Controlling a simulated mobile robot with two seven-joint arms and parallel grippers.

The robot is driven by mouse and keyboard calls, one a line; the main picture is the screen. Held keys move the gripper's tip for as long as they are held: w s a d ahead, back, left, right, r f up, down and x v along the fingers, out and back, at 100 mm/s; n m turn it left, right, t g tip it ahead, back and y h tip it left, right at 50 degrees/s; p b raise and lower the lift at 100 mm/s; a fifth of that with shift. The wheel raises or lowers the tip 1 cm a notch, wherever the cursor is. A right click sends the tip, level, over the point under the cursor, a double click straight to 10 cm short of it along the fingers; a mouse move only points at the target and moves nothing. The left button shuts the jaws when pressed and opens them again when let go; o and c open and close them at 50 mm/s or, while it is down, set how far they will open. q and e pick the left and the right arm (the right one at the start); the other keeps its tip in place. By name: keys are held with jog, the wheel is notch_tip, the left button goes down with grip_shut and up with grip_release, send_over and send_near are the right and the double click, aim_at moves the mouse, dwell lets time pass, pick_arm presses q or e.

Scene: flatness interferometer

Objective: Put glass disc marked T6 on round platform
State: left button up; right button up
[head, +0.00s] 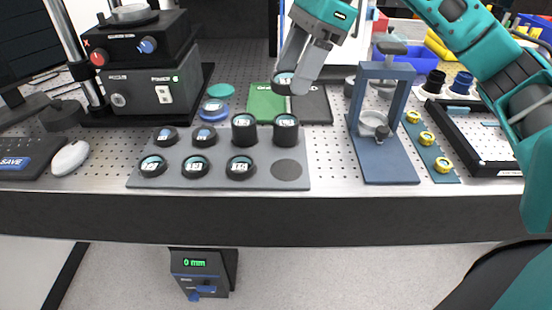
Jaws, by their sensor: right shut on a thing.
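My right gripper (292,78) comes in from the upper right and is shut on a dark-rimmed glass disc (283,83) with a small white label. The label is too small to read surely. The disc is held above the green and black pads behind the grey tray. A round platform (133,15) sits on top of the black instrument with red and blue knobs at the upper left, well left of the gripper. More dark-rimmed labelled discs (153,166) stand in the grey tray (215,182). My left gripper is not in view.
The tray's front right place (287,170) is empty. A blue press frame (385,170) stands right of the tray, beside a strip with yellow knobs (427,138). A white mouse (70,158) lies at left. Blue and green round pieces (215,112) lie behind the tray.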

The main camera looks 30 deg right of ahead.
jog(key=shift+w+d+r+m, duration=0.15)
jog(key=shift+d+r+m, duration=0.05)
jog(key=shift+r+m, duration=0.25)
jog(key=shift+w+d, duration=0.1)
jog(key=b, duration=0.2)
send_over(286, 170)
jog(key=d, duration=0.1)
jog(key=f, duration=1.4)
jog(key=shift+s+d+f, duration=0.15)
jog(key=shift+s+f, duration=0.15)
jog(key=shift+f, duration=2.5)
jog(key=shift+f, duration=0.25)
jog(key=o, duration=1.2)
jog(key=shift+r, duration=0.1)
jog(key=shift+c, duration=0.2)
